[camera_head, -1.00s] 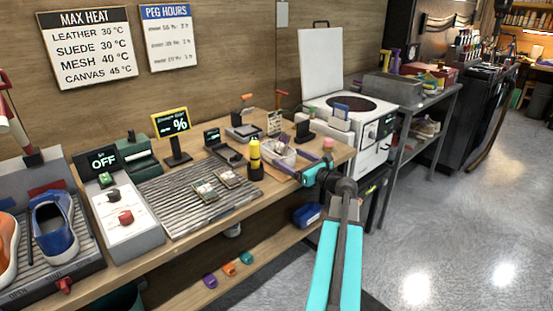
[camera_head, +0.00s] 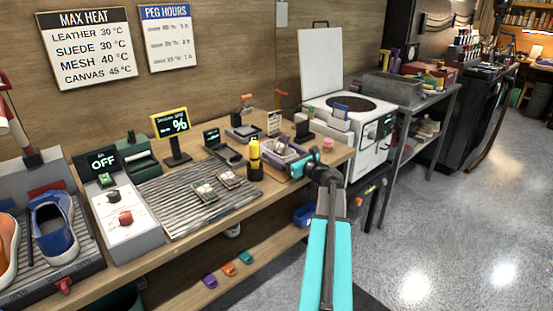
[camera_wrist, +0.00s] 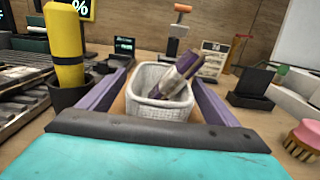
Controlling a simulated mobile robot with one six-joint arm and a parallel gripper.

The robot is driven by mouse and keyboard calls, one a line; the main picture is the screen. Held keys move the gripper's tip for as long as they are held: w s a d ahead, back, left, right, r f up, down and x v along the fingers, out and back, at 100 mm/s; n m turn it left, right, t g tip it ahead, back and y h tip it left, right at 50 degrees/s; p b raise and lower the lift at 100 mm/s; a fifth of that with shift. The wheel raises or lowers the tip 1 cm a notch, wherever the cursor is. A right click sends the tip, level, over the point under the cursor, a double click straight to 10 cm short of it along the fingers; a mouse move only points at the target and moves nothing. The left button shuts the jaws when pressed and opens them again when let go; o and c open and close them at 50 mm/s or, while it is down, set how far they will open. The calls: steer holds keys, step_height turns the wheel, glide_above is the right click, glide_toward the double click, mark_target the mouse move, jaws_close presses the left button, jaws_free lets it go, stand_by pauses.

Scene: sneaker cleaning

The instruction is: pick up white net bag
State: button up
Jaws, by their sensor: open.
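A white, mesh-textured, open-topped basket shape, which I take as the white net bag (camera_wrist: 150,105), stands on the wooden bench in the wrist view. A purple and grey object (camera_wrist: 175,78) leans inside it. My gripper (camera_wrist: 162,75) is open, with one purple finger to the left of the white thing and the other to its right. The dark palm edge hides its lower front. I cannot tell whether the fingers touch it. In the head view my gripper (camera_head: 280,158) reaches over the bench's right end, and the white thing is mostly hidden there.
A yellow bottle (camera_wrist: 65,45) in a black holder stands close to the left finger. A pink brush (camera_wrist: 305,136) lies at the right. A black block stand (camera_wrist: 253,85) is behind it. A ribbed metal tray (camera_head: 190,205) holds two small pads. A white machine (camera_head: 365,125) stands beyond the bench.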

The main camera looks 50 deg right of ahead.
steer(key=shift+w, duration=0.95)
steer(key=c, duration=1.1)
steer(key=shift+c, duration=0.2)
steer(key=shift+r, duration=0.1)
steer(key=shift+r, duration=1.75)
steer(key=s, duration=0.5)
steer(key=s+a+r, duration=0.1)
steer(key=s, duration=1)
steer(key=shift+a+r, duration=0.15)
steer(key=shift+a, duration=0.1)
